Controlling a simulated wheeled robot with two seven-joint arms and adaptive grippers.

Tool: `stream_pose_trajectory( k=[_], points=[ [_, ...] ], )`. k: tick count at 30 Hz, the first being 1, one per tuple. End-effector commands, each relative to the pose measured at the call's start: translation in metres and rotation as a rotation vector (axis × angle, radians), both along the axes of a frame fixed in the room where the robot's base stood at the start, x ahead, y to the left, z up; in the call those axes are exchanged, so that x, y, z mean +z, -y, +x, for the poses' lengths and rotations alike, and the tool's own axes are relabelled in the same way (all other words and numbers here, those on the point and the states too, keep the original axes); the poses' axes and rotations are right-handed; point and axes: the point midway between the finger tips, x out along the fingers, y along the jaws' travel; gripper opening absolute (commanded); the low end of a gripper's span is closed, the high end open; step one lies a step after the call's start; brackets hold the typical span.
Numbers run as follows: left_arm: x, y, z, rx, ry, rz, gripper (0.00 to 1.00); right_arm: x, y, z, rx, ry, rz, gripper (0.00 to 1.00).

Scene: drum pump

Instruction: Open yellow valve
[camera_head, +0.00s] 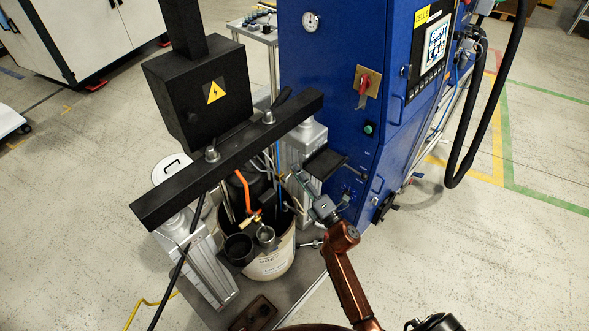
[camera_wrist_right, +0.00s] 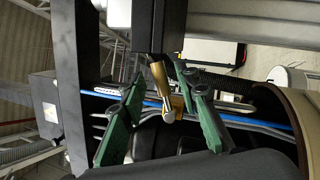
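A brass-yellow valve part (camera_wrist_right: 162,88) shows in the right wrist view, between the two green fingers of my right gripper (camera_wrist_right: 158,78). The fingers stand apart, with gaps visible beside the brass part; I see no clear grip on it. In the head view my right gripper (camera_head: 302,182) reaches in from the lower right, above the right rim of the drum and beside the hoses. The valve is too small and cluttered to make out surely there. My left gripper is not in view.
An open drum (camera_head: 270,266) holds an orange-handled part (camera_head: 243,190) and dark cups. A black crossbar (camera_head: 235,155) spans above it between two grey columns. A black box with a warning sign (camera_head: 198,95) stands behind. A blue cabinet (camera_head: 330,90) closes off the right side.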

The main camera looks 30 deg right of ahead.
Motion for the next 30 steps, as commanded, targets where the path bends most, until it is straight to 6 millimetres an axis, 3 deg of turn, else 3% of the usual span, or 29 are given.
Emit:
stream_pose_trajectory(
  k=[6,15,28,30],
  points=[
    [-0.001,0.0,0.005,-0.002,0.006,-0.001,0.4,0.005,-0.003,0.02,0.001,0.0,0.001,0.29],
    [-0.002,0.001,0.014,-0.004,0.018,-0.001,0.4,0.005,-0.003,0.022,0.001,-0.002,0.002,0.29],
    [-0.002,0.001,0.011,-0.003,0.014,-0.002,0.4,0.005,-0.003,0.022,0.0,-0.002,0.002,0.01],
    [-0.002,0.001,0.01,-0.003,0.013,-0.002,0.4,0.005,-0.003,0.022,0.0,-0.002,0.002,0.0]
  ],
)
